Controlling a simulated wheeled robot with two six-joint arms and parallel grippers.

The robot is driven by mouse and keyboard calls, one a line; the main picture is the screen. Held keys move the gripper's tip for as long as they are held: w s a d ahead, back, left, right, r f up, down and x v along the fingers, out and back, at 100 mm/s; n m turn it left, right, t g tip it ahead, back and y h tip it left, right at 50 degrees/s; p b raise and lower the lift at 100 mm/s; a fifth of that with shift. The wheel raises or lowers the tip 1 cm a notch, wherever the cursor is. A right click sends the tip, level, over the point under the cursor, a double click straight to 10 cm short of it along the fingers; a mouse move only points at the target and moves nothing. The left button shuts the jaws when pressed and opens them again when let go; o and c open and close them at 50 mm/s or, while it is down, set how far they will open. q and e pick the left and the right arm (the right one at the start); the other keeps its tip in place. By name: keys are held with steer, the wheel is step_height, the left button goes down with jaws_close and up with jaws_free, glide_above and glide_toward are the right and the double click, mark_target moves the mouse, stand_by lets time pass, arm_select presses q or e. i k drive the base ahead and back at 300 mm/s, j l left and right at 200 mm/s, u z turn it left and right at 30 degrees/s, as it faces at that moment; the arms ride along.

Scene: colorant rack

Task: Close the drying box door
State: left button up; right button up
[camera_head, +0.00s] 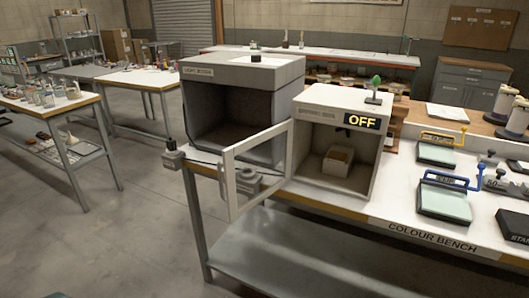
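The drying box (376,155) is a pale open-fronted box on the colour bench. Its front bears an "OFF" sign (361,122). The drying box door (231,187) is a pale frame with a see-through pane. It stands wide open, swung out to the left from the box's left front edge, and juts past the bench's front edge. A small tan block or carton (337,161) sits inside the box. Neither of my grippers is in view.
A larger grey light booth (243,72) stands left of the drying box, partly behind the open door. Screen frames with blue (444,201) and yellow (436,153) handles lie right of the box. The floor left of the bench (120,235) is clear.

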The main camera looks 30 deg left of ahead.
mark_target(228, 162)
steer(key=i+j+z, duration=0.25)
steer(key=j, duration=0.7)
steer(key=i+j+z, duration=0.25)
steer(key=j, duration=0.75)
steer(key=j+z, duration=0.2)
steer(key=j, duration=0.8)
